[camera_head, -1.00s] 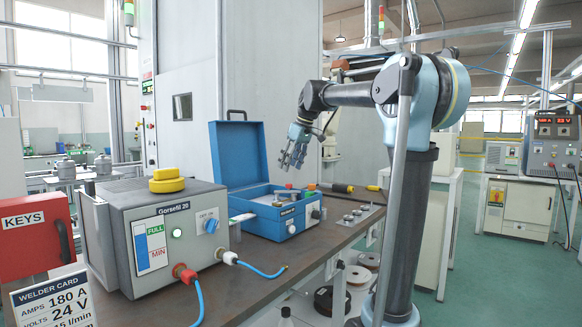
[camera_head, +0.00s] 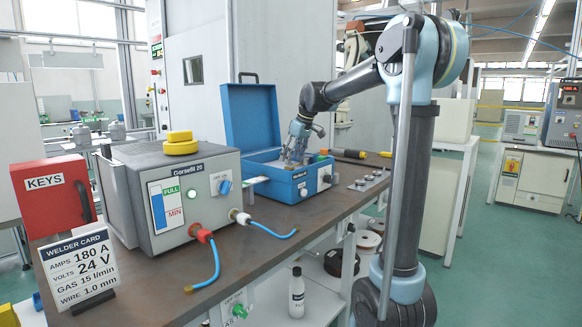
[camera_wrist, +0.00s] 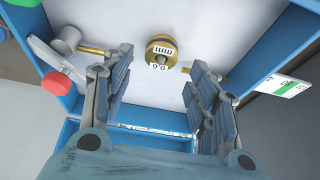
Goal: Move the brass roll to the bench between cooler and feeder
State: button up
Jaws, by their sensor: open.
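A small brass roll (camera_wrist: 161,53) marked 0.6 mm is on the pale floor of the open blue feeder box (camera_wrist: 310,48), in the wrist view. My gripper (camera_wrist: 161,76) is open, with one finger on each side of the roll's near side, apart from it. In the head view my gripper (camera_head: 296,146) reaches down into the feeder (camera_head: 290,190), and the roll cannot be made out there. The grey cooler (camera_head: 140,205) with yellow caps stands left of the feeder. A strip of brown bench (camera_head: 262,222) shows between them.
The feeder's raised lid (camera_head: 250,120) stands behind my gripper. Hoses run from the cooler's front across the bench. A red keys box (camera_head: 50,190) and a welder card (camera_head: 80,268) are at left. A pale tag (camera_wrist: 284,84) juts over the feeder's right wall.

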jog(key=shift+x, duration=2.1)
grip_shut()
jog(key=shift+r, duration=0.5)
jog(key=shift+r, duration=2.7)
